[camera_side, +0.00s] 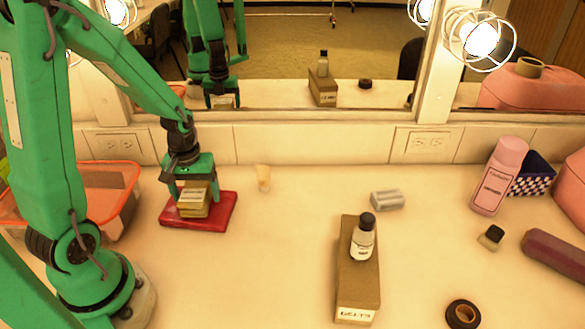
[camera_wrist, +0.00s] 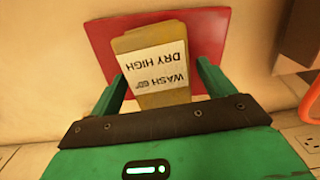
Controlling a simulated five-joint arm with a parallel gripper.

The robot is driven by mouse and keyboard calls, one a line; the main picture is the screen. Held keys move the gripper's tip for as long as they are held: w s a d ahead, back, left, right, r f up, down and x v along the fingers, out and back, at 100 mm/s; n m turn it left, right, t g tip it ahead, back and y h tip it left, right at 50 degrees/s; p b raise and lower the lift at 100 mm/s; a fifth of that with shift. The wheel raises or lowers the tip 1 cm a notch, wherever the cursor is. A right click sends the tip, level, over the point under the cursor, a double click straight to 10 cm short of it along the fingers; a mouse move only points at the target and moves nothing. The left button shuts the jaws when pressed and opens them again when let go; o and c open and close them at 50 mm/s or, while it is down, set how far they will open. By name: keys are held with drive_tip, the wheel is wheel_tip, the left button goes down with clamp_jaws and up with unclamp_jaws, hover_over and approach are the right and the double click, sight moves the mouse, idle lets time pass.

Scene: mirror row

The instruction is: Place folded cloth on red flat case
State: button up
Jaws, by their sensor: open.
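The folded cloth (camera_side: 194,205), mustard yellow with a white label, lies on top of the red flat case (camera_side: 225,212) in the side view. In the wrist view, the cloth (camera_wrist: 150,45) shows its label, upside down, and the red case (camera_wrist: 205,35) extends beneath it on both sides. My gripper (camera_side: 191,190) is down over the case with its fingers on either side of the cloth. In the wrist view, my gripper (camera_wrist: 161,84) has its fingers apart around the cloth's near part, with a gap visible on the right. The cloth's underside is hidden.
An orange-rimmed bin (camera_side: 115,190) stands close left of the case. A cardboard box (camera_side: 357,285) with a small bottle (camera_side: 362,238) on it stands at centre right. A pink bottle (camera_side: 499,178) stands farther right. The counter between case and box is mostly clear; a mirror backs it.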

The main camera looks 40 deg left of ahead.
sight(196, 192)
drive_tip(key=shift+r, duration=0.1)
wheel_tip(196, 192, up, 12)
idle(0.8)
drive_tip(key=shift+r, duration=0.1)
drive_tip(key=shift+d, duration=0.1)
idle(0.4)
drive_tip(key=s+d+r+m+t, duration=0.5)
drive_tip(key=d+r+m, duration=0.3)
drive_tip(key=d+m, duration=0.1)
drive_tip(key=shift+s+d+r+t, duration=0.25)
drive_tip(key=shift+d+r+t, duration=0.05)
drive_tip(key=shift+d, duration=0.25)
